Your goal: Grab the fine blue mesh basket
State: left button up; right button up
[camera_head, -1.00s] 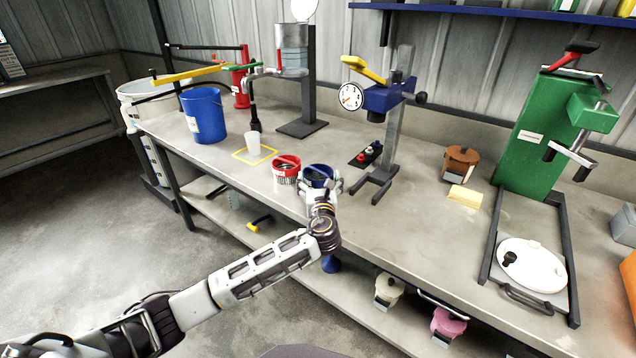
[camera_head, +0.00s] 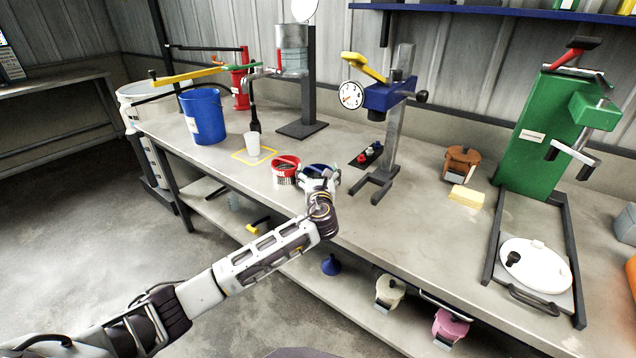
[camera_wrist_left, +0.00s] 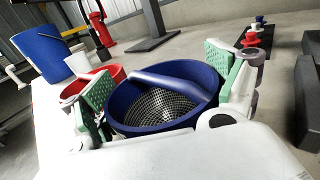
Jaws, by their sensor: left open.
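The fine blue mesh basket (camera_head: 318,169) stands on the bench, right of a red basket (camera_head: 285,174). In the left wrist view the blue basket (camera_wrist_left: 160,107) has a blue rim, a grey mesh bottom and a thick blue handle lying across its opening. My left gripper (camera_wrist_left: 166,88) is open, with one green-padded finger on each side of the blue basket. I cannot tell whether the pads touch its wall. In the head view my left gripper (camera_head: 318,177) hides the basket's near side. My right gripper is not in view.
A press stand (camera_head: 390,130) with a dial is close behind and right of the basket. A white cup (camera_head: 252,144) and blue bucket (camera_head: 203,116) stand to the left. The bench's front edge runs under my left arm.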

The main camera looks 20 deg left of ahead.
pick_arm(q)
jog(key=c, duration=0.9)
jog(key=shift+c, duration=1)
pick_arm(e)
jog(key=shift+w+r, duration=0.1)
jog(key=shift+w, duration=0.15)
pick_arm(q)
jog(key=shift+r, duration=0.5)
notch_tip(320, 180, up, 9)
jog(key=p, duration=0.3)
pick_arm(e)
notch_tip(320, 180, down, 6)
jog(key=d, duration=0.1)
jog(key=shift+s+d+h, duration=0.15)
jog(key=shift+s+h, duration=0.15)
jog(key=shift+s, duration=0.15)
